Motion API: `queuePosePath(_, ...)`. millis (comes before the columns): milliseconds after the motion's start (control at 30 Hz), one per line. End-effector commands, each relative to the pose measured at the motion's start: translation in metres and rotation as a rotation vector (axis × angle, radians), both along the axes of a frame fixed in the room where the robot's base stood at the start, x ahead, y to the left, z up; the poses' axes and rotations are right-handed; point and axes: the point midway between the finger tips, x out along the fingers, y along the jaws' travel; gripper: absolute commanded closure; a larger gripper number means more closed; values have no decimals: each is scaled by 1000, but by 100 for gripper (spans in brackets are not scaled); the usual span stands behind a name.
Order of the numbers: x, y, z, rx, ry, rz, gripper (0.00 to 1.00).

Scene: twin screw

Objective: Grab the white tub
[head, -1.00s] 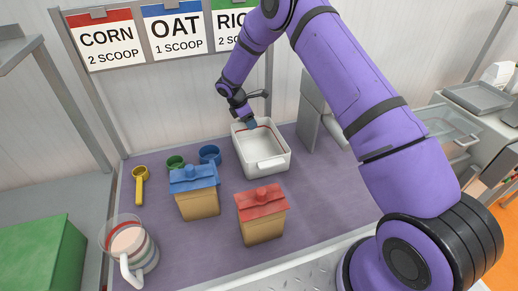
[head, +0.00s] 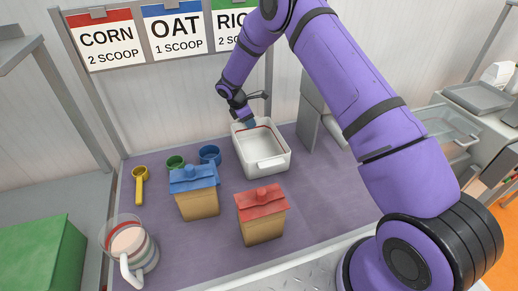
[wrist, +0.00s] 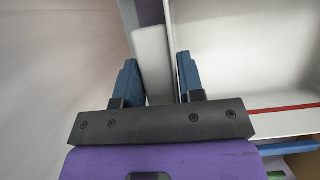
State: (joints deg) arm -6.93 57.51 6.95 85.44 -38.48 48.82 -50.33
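The white tub (head: 280,163) is an open rectangular box at the back middle of the purple-grey surface, with a red line inside and a handle on its near end. My gripper (head: 250,124) is at its far left end, fingers pointing down. In the wrist view, my gripper's blue fingertips (wrist: 158,72) stand apart on either side of a white tub handle (wrist: 152,55). A narrow gap shows between the handle and the right finger; contact at the left finger is unclear. The tub's inside (wrist: 240,50) shows to the right.
A blue-lidded box (head: 197,196) and a red-lidded box (head: 262,222) stand in front of the tub. Blue (head: 209,154), green (head: 175,163) and yellow (head: 139,178) scoops lie left. A clear jug (head: 132,250) is at front left. A grey upright panel (head: 310,115) stands right of the tub.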

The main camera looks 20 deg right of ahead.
Motion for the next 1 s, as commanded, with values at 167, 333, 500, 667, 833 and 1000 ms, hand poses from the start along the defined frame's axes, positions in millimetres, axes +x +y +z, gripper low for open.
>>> queuePosePath(167, 0, 0, 0, 0, 0, 0, 100)
queuePosePath(333, 0, 0, 0, 0, 0, 0, 100)
queuePosePath(500, 0, 0, 4, 0, -1, 0, 100)
queuePosePath(667, 0, 0, 17, 0, -2, 1, 100)
queuePosePath(833, -22, 0, 18, -1, 2, 2, 100)
queuePosePath(1000, -40, 0, 33, 0, -5, -1, 100)
